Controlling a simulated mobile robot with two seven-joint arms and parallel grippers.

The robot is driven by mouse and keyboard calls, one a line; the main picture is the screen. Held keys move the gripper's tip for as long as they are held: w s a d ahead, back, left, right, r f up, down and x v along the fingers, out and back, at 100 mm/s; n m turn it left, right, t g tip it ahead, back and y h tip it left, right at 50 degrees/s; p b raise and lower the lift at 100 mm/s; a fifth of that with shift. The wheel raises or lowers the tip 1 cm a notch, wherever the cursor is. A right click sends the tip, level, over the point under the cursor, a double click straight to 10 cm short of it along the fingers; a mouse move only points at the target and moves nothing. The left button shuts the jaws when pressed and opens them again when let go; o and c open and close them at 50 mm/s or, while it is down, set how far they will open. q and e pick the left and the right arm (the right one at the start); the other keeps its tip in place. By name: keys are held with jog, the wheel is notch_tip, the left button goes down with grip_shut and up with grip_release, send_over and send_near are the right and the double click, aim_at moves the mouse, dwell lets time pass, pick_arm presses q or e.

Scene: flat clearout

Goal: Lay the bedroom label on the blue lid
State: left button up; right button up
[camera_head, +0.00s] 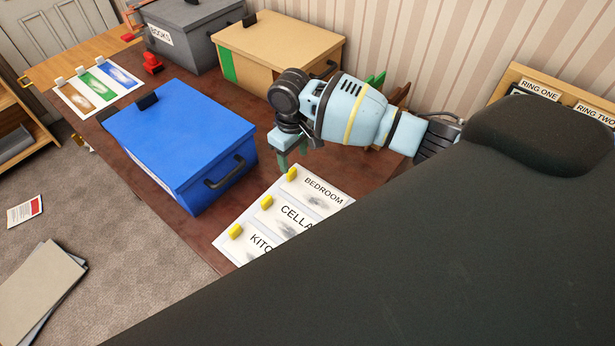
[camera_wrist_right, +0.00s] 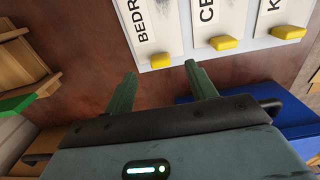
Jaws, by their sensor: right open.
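The bedroom label (camera_head: 322,189) lies on a white sheet at the table's front right, with a yellow tab (camera_head: 292,174) at its end. It also shows in the right wrist view (camera_wrist_right: 147,25), with its yellow tab (camera_wrist_right: 161,60) near my fingertips. The blue lid (camera_head: 185,120) tops a closed blue box left of the sheet; its top bears only a black clip at the far left corner. My right gripper (camera_head: 290,160) is open and empty, just behind the bedroom tab. In the right wrist view its green fingers (camera_wrist_right: 160,78) point toward that tab. My left gripper is out of view.
The cellar (camera_head: 290,212) and kitchen labels (camera_head: 262,240) lie beside the bedroom one. A grey box (camera_head: 190,40) and a tan box (camera_head: 275,48) stand behind. A sheet with coloured swatches (camera_head: 100,88) lies far left. My dark body part covers the lower right.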

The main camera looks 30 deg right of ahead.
aim_at(292, 171)
notch_tip(292, 171, down, 2)
jog(key=shift+f, duration=0.25)
jog(key=shift+w+f+b, duration=0.2)
jog(key=shift+f, duration=0.55)
jog(key=shift+w+f+b, duration=0.15)
jog(key=shift+f, duration=0.55)
jog(key=shift+w+f+b, duration=0.2)
jog(key=shift+f, duration=1.05)
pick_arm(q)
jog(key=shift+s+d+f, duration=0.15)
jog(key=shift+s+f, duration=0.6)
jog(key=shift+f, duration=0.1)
pick_arm(e)
jog(key=shift+c, duration=0.3)
jog(key=c, duration=1)
